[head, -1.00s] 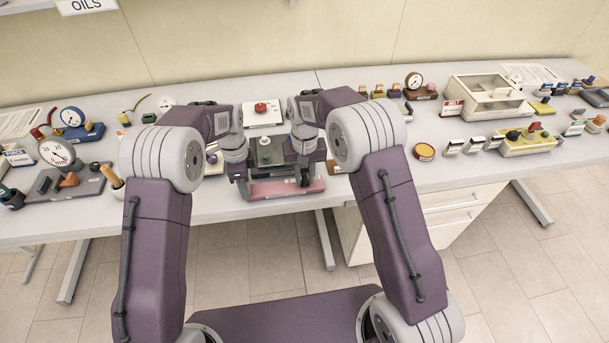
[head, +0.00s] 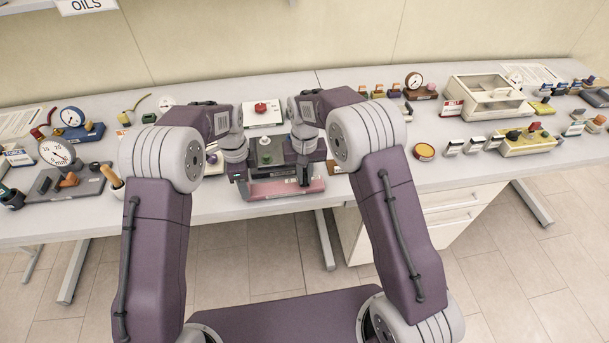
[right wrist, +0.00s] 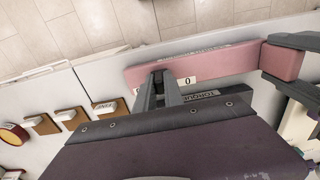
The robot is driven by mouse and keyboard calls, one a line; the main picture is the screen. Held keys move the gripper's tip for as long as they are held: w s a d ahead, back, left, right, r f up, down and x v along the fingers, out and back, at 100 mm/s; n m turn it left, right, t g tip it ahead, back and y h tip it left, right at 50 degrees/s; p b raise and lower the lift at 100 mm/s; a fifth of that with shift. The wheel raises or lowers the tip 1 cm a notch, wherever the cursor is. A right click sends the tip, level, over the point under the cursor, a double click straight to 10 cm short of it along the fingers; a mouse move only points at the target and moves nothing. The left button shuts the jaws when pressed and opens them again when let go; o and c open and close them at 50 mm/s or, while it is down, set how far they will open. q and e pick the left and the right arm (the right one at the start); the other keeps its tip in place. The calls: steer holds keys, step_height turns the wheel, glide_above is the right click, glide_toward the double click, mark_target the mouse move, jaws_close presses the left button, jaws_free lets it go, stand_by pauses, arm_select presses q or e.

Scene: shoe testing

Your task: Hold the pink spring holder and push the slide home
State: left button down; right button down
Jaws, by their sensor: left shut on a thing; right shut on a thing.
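The pink spring holder (head: 285,189) is a long pink bar along the front of the small test rig at the middle of the table. In the right wrist view the pink bar (right wrist: 215,64) carries a small white label with a 0. My left gripper (head: 242,186) is shut on one end of the bar, seen at the right of the right wrist view (right wrist: 284,62). My right gripper (head: 304,180) is shut on a small dark part of the slide, close beside the bar; its fingers (right wrist: 158,80) mostly hide that part. How far in the slide sits is unclear.
Behind the rig stands a white block with a red knob (head: 261,107). Gauges and tools fill the table's left side. A clear-lidded box (head: 487,97), a yellow block (head: 527,141) and a round tin (head: 424,152) stand to the right. Bare table lies along the front edge.

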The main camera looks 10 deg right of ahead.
mark_target(289, 186)
stand_by(0.6)
steer(key=a, duration=0.5)
arm_select(q)
steer(key=shift+d, duration=0.1)
arm_select(e)
steer(key=c, duration=1.4)
jaws_free()
steer(key=shift+c, duration=0.2)
steer(key=shift+d, duration=0.1)
steer(key=shift+r, duration=0.25)
step_height(289, 186, up, 12)
steer(key=shift+f, duration=0.2)
arm_select(q)
steer(key=c, duration=0.8)
jaws_free()
